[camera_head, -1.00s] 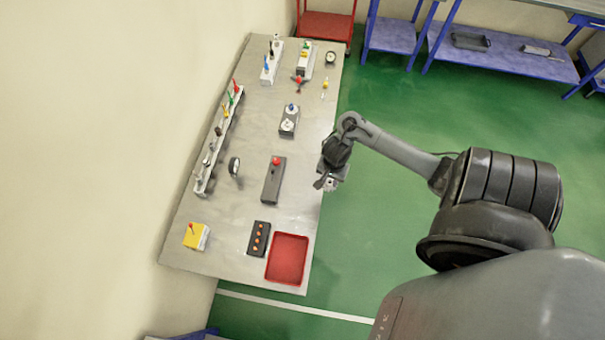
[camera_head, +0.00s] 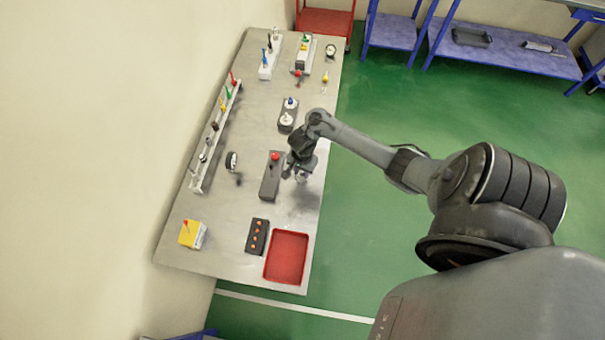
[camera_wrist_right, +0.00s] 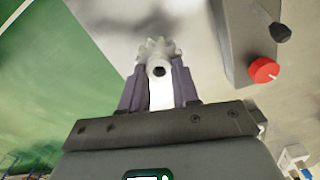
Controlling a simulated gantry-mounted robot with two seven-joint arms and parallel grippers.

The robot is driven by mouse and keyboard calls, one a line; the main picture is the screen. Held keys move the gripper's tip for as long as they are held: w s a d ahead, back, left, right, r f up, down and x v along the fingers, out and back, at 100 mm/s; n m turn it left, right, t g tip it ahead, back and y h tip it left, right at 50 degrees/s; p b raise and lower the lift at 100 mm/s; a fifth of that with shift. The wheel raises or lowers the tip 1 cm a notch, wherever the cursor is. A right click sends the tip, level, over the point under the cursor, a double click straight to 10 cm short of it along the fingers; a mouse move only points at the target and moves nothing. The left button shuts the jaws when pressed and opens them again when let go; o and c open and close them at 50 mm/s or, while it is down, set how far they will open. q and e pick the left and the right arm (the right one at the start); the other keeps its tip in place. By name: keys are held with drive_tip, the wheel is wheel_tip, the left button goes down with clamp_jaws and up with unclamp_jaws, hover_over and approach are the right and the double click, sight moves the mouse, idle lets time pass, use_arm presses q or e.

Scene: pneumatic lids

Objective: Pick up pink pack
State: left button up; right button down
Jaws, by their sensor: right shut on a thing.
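My right gripper (camera_head: 301,172) is above the right side of the bench, just right of a dark grey box with a red knob. In the right wrist view my right gripper (camera_wrist_right: 160,86) is shut on a white knob-like piece (camera_wrist_right: 157,50) with a ridged edge and a dark hole in it. The piece sits between the two fingers. I see no pack that is clearly pink in either view. My left gripper is not in view.
The dark grey box (camera_head: 268,188) stands close to my gripper. A red tray (camera_head: 286,258), a block with orange buttons (camera_head: 257,237) and a yellow box (camera_head: 192,234) stand at the near end of the bench (camera_head: 226,215). A long rack (camera_head: 207,160) runs along the wall side.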

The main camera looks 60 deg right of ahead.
sight(303, 176)
wheel_tip(303, 176, down, 3)
drive_tip(key=shift+f+b, duration=0.15)
drive_tip(key=shift+b, duration=0.55)
drive_tip(key=shift+f, duration=0.25)
drive_tip(key=shift+f, duration=0.15)
drive_tip(key=c, duration=0.8)
unclamp_jaws()
